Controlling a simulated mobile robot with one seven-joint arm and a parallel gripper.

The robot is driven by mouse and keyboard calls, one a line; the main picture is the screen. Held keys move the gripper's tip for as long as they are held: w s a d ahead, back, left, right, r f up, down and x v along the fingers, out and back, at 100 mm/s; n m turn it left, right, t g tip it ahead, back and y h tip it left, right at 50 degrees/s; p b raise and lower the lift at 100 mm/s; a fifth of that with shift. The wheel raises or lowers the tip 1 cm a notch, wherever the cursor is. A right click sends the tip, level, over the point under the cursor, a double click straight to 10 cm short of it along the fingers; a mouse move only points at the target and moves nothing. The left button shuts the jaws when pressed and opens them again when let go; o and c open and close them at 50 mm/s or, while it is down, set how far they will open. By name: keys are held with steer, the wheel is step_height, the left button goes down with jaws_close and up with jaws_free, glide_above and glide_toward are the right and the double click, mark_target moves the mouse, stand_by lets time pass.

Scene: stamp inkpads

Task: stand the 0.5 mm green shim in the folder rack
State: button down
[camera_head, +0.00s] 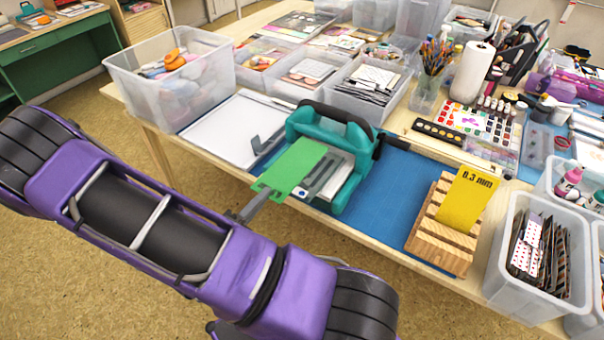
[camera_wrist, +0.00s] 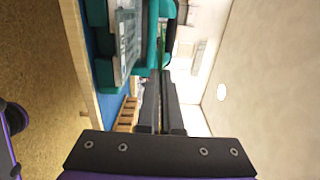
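The green shim (camera_head: 296,165) is a thin flat plate with a notched near edge, and no label on it is readable. My gripper (camera_head: 258,197) is shut on its near end and holds it in front of the teal press. In the wrist view my gripper's two fingers (camera_wrist: 160,78) are close together, with the shim (camera_wrist: 163,45) seen as a thin green edge beyond them. The wooden folder rack (camera_head: 447,245) has several slots and stands at the table's front edge, right of my gripper. A yellow shim (camera_head: 466,198) marked "0.3 mm" stands upright in it.
The teal press (camera_head: 350,137) stands close behind the green shim. A blue mat (camera_head: 394,205) lies between press and rack. A clear bin of cards (camera_head: 540,262) stands right of the rack. A white tray (camera_head: 225,128) is at left.

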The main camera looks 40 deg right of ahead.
steer(key=r+v, duration=0.2)
steer(key=v, duration=1.4)
steer(key=shift+r, duration=0.25)
